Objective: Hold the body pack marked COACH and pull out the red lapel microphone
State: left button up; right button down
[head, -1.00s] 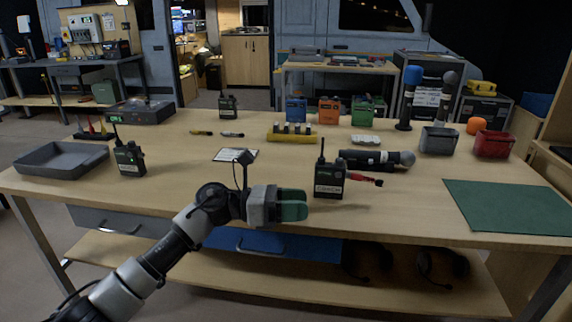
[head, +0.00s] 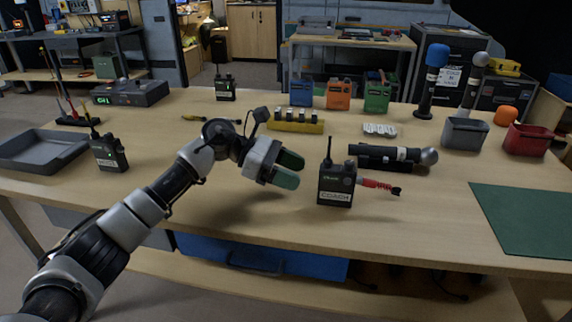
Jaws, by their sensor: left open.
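The dark body pack marked COACH (head: 336,186) stands upright on the table, its antenna up and its white label facing me. The red lapel microphone (head: 376,185) sticks out from its right side, with a dark tip at the far end. My left gripper (head: 289,170) is open and empty, to the left of the pack and apart from it, with its green-padded fingers pointing right towards it. My right gripper is not in view.
A dark handheld microphone (head: 393,154) lies just behind the pack. A yellow rack (head: 296,124) stands behind my gripper. Another pack (head: 108,153) and a grey tray (head: 42,146) are at left. A green mat (head: 525,215) lies at right.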

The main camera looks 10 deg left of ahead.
aim_at(329, 186)
pick_arm(q)
jog(key=x, duration=0.4)
jog(key=shift+d+f, duration=0.1)
jog(key=shift+d, duration=0.05)
jog(key=shift+d+f, duration=0.2)
jog(key=shift+d, duration=0.15)
jog(key=shift+b+x, duration=0.7)
jog(key=shift+x, duration=0.95)
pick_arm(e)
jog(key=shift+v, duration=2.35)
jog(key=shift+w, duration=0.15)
